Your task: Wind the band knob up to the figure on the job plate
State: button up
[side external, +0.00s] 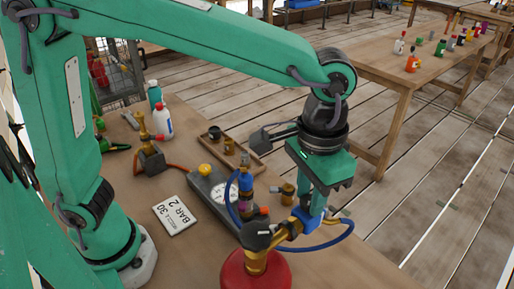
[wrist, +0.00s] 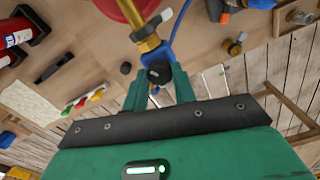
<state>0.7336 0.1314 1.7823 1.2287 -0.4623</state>
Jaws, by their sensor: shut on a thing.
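A red cylinder (side external: 255,274) stands at the front of the bench with a brass fitting (side external: 288,230) reaching right from its top. My gripper (side external: 308,212) is at the end of that fitting, by a blue part. In the wrist view, my gripper (wrist: 159,88) has its two green fingers closed on a small black knob (wrist: 158,71) at the end of the brass stem (wrist: 148,45). Any marks on the knob are too small to read. The white job plate (side external: 175,216) lies on the bench with upside-down-slanted lettering; "30" and "BAR 2" can be made out.
A blue hose (side external: 338,238) loops close beside my gripper. A grey box (side external: 212,187) with a white dial and yellow button lies behind the cylinder, near an upright blue-and-orange piece (side external: 245,187). A wooden tray (side external: 240,148) and bottles (side external: 162,122) stand farther back.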

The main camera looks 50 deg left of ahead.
aim_at(309, 199)
jog(key=shift+r+n, duration=0.1)
jog(key=shift+n, duration=1.2)
jog(key=o, duration=1)
notch_tip(309, 199, up, 8)
jog(key=shift+f, duration=0.25)
jog(key=shift+r, duration=0.15)
